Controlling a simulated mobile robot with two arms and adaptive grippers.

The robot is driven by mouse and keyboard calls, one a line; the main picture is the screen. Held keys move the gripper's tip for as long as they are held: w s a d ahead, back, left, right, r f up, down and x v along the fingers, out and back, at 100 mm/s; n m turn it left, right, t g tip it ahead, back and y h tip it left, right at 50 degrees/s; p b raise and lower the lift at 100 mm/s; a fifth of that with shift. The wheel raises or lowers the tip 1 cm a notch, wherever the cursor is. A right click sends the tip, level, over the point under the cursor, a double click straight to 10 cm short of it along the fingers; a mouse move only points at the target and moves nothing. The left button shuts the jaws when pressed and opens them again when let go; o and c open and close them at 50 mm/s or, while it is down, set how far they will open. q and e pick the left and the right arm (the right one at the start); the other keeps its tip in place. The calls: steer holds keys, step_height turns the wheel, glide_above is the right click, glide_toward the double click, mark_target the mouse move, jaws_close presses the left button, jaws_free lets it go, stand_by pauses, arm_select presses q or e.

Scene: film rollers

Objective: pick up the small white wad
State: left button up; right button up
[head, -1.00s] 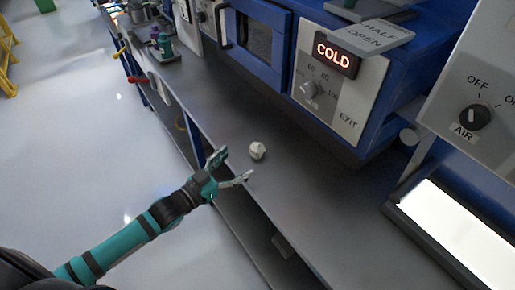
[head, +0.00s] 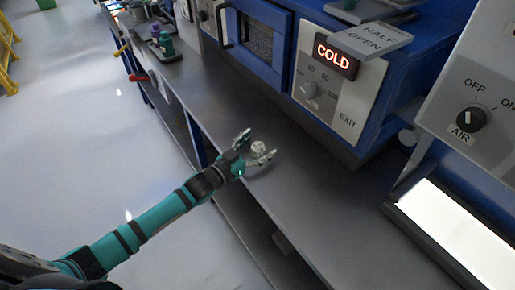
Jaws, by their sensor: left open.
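The small white wad (head: 257,147) lies on the grey bench top (head: 310,215), near its front edge. My left gripper (head: 256,146) reaches in from the left over the bench edge. Its two fingers are spread apart, with the wad between or just behind the fingertips in this view. I cannot tell whether the fingers touch it. My right gripper is not in view.
A bright panel (head: 465,240) lies at the right. Bottles (head: 164,42) stand at the far left end. The bench between is clear.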

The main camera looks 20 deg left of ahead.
arm_select(q)
steer(key=c, duration=1)
steer(key=shift+r, duration=0.1)
steer(key=shift+c, duration=0.2)
